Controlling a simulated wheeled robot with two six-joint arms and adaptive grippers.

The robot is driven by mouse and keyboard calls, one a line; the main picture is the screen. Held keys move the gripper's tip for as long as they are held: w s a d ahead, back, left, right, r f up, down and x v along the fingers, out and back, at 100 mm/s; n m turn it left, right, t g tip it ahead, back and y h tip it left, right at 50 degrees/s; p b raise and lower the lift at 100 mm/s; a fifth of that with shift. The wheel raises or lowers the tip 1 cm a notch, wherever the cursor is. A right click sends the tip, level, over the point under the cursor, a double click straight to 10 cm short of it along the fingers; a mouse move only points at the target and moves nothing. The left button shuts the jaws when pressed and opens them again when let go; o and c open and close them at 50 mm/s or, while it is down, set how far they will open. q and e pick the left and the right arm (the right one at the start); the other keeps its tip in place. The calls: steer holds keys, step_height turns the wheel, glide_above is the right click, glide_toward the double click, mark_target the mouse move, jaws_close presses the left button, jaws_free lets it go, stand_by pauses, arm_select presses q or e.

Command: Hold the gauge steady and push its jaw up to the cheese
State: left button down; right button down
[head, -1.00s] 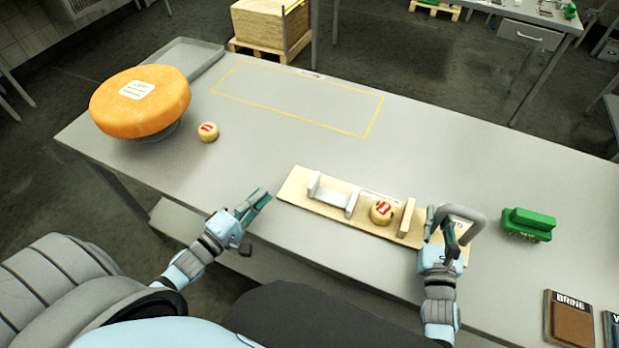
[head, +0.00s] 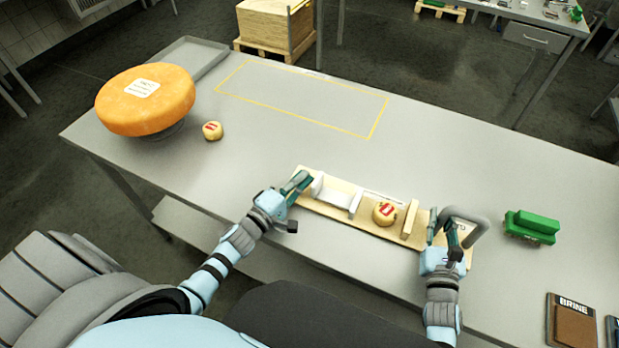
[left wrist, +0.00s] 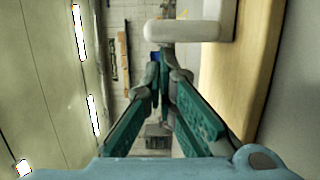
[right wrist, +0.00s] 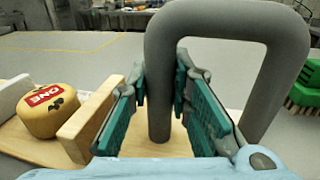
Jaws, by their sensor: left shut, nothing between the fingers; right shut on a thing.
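The gauge is a wooden board (head: 325,217) with a white sliding jaw (head: 336,194), a fixed wooden block (head: 410,219) and a grey handle (head: 478,236). A small yellow cheese (head: 384,213) with a red label sits on it, close to the block, with a gap to the white jaw. My right gripper (head: 446,226) is shut on the handle's near post, which also shows in the right wrist view (right wrist: 160,80). My left gripper (head: 302,180) is shut and empty at the board's left end, beside the jaw's outer end (left wrist: 188,31). I cannot tell whether they touch.
A large orange cheese wheel (head: 145,112) on a stand, a second small cheese (head: 212,131) and a grey tray (head: 190,60) are at the left. A green brush (head: 531,226) and a BRINE plaque (head: 572,322) are at the right. The yellow-outlined area (head: 300,98) is empty.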

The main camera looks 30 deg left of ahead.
mark_target(322, 196)
arm_select(q)
steer(key=d, duration=0.6)
steer(key=shift+d, duration=0.1)
